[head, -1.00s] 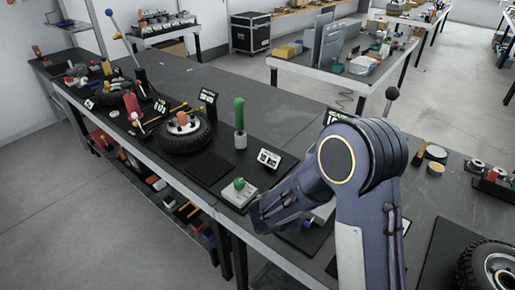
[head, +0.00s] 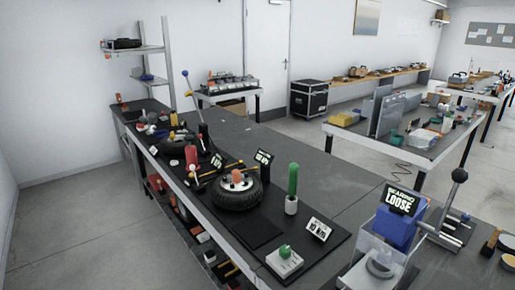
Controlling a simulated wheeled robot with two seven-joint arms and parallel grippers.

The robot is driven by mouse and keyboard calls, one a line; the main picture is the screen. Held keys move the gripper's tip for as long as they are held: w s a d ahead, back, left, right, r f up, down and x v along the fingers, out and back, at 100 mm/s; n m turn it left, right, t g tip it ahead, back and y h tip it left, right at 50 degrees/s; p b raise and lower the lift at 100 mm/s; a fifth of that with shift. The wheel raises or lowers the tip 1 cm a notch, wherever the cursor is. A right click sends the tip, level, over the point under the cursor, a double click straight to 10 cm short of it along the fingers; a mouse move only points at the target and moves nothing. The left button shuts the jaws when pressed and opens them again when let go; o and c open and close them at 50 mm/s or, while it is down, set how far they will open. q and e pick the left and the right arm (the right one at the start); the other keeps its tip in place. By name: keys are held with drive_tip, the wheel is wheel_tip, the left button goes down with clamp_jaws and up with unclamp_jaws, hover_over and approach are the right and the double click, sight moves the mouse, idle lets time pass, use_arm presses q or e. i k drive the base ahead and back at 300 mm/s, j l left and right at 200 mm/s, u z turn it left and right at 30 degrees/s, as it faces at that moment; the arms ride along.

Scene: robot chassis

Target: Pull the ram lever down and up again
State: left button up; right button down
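A press with a blue body (head: 397,228) stands on the near bench at the lower right. Its black sign reads "BEARING LOOSE". A metal lever (head: 450,200) with a black ball knob (head: 459,175) rises at the press's right side, pointing up and tilted slightly right. A clear guard (head: 352,277) stands at the press's front, with a round grey part (head: 381,265) by it. The press's lower part is cut off by the frame's bottom edge. Neither of my grippers is in view.
A wheel (head: 238,196), a green-handled tool (head: 292,185) in a white holder and a white box with a green knob (head: 284,260) stand left of the press. Another lever with a blue ball (head: 185,73) rises at the far left.

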sight(459, 175)
drive_tip(key=z, duration=1.4)
